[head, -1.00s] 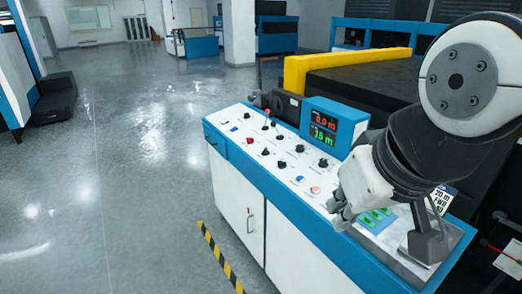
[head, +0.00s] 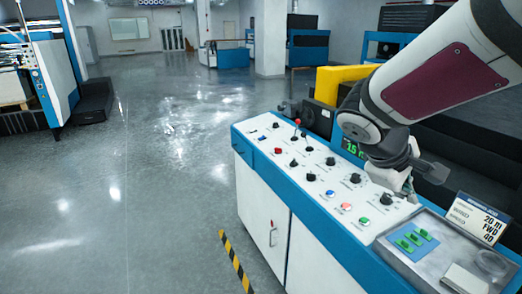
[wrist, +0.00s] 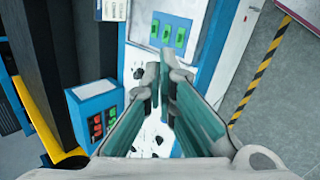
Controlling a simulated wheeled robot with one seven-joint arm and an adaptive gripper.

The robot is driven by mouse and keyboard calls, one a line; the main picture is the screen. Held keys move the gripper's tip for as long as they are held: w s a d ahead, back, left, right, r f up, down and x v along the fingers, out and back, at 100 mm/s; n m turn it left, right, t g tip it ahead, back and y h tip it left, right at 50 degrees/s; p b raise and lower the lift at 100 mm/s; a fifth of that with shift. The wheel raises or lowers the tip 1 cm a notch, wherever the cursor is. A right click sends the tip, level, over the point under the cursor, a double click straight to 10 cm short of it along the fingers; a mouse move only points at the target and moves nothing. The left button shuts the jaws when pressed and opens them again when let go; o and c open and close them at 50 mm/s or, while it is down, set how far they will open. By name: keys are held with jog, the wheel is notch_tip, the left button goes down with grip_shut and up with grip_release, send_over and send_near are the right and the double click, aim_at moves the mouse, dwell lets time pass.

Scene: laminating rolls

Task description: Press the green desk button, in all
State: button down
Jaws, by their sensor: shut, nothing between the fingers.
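The green round button (head: 364,221) sits on the white console top (head: 290,170), in a row with a red one (head: 346,207) and a blue one (head: 330,194). My gripper (head: 408,193) is above the console, up and right of the green button in the head view, and apart from it. In the wrist view my gripper (wrist: 163,75) is shut and empty, its fingertips together. The green round button is not visible there; the fingers cover part of the console.
A small sign (head: 474,217) stands on the grey panel (head: 455,252). A yellow block (head: 340,80) stands behind. The floor at left is open, with a striped line (head: 237,262).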

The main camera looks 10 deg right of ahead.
jog(key=w+d+f+n+t+h+b, duration=0.1)
jog(key=w+d+f+n, duration=0.2)
jog(key=w+f, duration=0.4)
jog(key=w+d+f+n+t+h+b, duration=0.1)
jog(key=w+d+f+n, duration=0.2)
jog(key=w+f+n, duration=0.2)
jog(key=w+f, duration=0.3)
jog(key=w, duration=0.4)
jog(key=shift+d+n+h, duration=0.2)
jog(key=shift+n+h, duration=0.1)
jog(key=shift+f+b, duration=0.1)
jog(key=shift+b, duration=0.25)
jog(key=b, duration=0.5)
send_over(365, 222)
jog(key=f, duration=0.7)
jog(key=shift+a+f, duration=0.25)
jog(key=shift+d+f, duration=0.1)
jog(key=shift+f, duration=0.35)
jog(key=shift+f+b, duration=0.1)
jog(key=shift+b, duration=0.2)
jog(key=shift+d+f+b, duration=0.1)
jog(key=shift+f+b, duration=0.25)
jog(key=shift+b, duration=0.05)
